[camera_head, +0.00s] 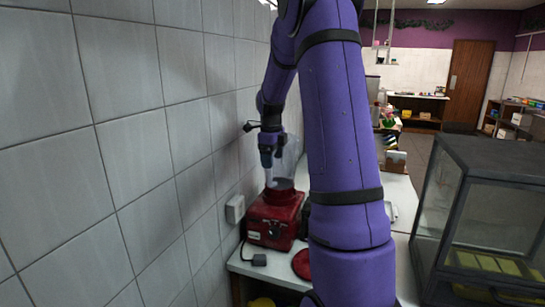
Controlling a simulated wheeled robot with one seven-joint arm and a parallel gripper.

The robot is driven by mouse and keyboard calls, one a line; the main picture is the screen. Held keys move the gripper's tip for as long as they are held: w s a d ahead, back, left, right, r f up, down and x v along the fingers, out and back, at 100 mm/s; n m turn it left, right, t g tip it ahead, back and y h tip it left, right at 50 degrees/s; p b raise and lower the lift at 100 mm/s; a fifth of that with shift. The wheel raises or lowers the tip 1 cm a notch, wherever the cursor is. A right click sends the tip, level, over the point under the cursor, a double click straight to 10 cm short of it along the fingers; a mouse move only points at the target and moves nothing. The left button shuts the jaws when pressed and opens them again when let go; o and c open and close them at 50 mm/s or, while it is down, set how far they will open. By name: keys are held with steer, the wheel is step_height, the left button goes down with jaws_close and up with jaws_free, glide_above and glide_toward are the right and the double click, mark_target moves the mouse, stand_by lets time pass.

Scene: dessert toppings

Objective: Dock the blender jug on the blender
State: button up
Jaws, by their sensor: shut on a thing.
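The red blender base (273,220) stands on the white counter by the tiled wall, its front knob facing me. The clear blender jug (290,157) is upright directly above the base. My gripper (270,180) is shut on the jug at its near left side. The gripper covers part of the jug, and the fingertips are small in this view. The jug's lower end is at the top of the base; I cannot tell whether it is fully seated or slightly apart.
A red round piece (301,264) lies on the counter right of the base. A glass display case (480,220) stands at right. My purple arm hides the counter's middle.

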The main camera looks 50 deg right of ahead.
steer(key=o, duration=1.3)
steer(key=shift+o, duration=0.2)
steer(key=shift+a+r, duration=0.2)
steer(key=shift+r, duration=2.55)
steer(key=shift+a+r, duration=0.2)
steer(key=shift+r, duration=2.55)
steer(key=shift+s, duration=0.15)
